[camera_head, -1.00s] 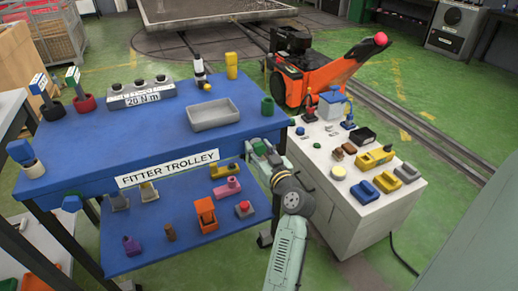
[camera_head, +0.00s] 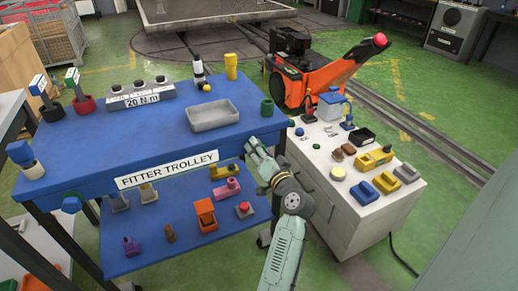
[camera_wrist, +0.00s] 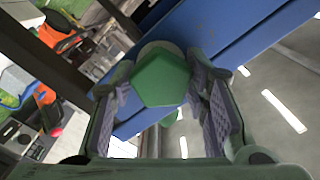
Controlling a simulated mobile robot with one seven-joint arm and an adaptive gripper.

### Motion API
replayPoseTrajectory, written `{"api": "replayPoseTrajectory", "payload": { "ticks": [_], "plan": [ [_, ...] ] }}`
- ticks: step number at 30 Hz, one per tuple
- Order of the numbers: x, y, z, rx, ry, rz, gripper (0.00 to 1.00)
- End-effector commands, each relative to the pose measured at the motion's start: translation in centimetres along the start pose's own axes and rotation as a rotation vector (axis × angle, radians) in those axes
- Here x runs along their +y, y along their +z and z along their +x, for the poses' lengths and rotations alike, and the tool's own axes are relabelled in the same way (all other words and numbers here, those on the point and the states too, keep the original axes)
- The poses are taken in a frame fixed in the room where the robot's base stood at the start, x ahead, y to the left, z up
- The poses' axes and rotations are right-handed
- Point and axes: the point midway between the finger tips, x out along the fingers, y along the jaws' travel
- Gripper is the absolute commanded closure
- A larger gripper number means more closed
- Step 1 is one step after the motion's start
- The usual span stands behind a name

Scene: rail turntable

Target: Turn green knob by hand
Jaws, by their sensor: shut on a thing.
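The green knob (camera_wrist: 162,80) shows in the wrist view as a faceted, flat-faced head between the two finger pads, with a pale round part behind it. My gripper (camera_wrist: 158,76) is shut on it, with a pad at each side. In the head view my gripper (camera_head: 256,150) is at the right front edge of the blue trolley top (camera_head: 120,140). The knob cannot be made out there, as the fingers cover that spot.
A white cabinet (camera_head: 345,205) with several small parts stands close to the right of my arm. The lower blue shelf (camera_head: 150,245) holds coloured pieces. A grey tray (camera_head: 213,116) and a green cup (camera_head: 267,107) sit on the trolley top.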

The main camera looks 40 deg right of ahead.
Motion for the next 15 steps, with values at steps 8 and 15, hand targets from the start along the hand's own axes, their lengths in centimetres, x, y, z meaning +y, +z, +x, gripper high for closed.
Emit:
{"api": "replayPoseTrajectory", "payload": {
  "ticks": [8, 15],
  "plan": [
    [-0.2, 0.03, 0.07, -0.004, -0.003, 0.266, 0.86],
    [-0.17, 0.02, 0.07, -0.004, -0.002, 0.492, 0.86]
  ]
}}
